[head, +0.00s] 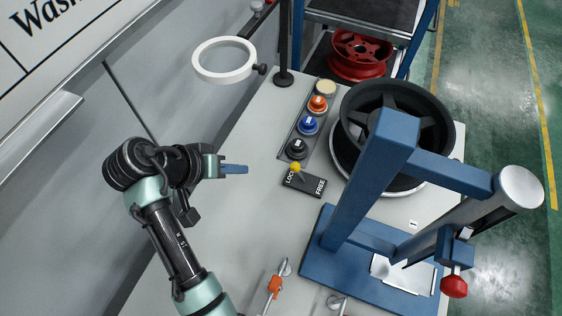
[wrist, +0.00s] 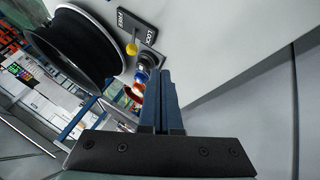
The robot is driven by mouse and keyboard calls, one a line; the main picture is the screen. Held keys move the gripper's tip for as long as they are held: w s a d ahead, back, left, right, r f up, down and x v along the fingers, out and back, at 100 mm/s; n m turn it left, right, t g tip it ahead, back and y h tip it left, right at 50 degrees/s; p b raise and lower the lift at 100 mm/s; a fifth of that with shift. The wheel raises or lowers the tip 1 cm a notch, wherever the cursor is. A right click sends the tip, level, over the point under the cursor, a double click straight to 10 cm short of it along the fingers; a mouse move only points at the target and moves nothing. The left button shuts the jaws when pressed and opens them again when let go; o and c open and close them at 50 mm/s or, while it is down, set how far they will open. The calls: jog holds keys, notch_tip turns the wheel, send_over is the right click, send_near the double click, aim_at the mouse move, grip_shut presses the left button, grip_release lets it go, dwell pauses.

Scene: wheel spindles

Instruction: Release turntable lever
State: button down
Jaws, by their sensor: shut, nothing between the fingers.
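The turntable lever has a yellow knob (head: 296,168) and stands on a dark plate (head: 304,183) marked LOCK and FREE. In the head view the knob sits toward the LOCK end. In the wrist view the yellow knob (wrist: 131,49) and the plate (wrist: 137,22) show at the upper left, beyond my fingers. My gripper (head: 246,169) is shut and empty, left of the lever and apart from it. Its two blue fingers lie together in the wrist view (wrist: 161,82). A black wheel (head: 397,120) lies on the turntable behind and right of the lever.
Black, blue and orange knobs (head: 308,125) line a strip behind the lever. A blue frame (head: 370,180) with a red knob (head: 454,287) stands at right. A ring magnifier (head: 224,60) hangs at back left. The pale bench top (head: 240,225) is clear in front of my gripper.

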aim_at(299, 173)
jog(key=p+x, duration=0.1)
jog(key=x, duration=0.9)
jog(key=shift+w, duration=0.15)
jog(key=d+p, duration=0.2)
jog(key=d, duration=0.1)
jog(key=shift+w+d+r, duration=0.1)
jog(key=shift+r, duration=0.25)
jog(key=shift+d+f, duration=0.1)
jog(key=shift+d, duration=0.25)
jog(key=shift+p, duration=0.4)
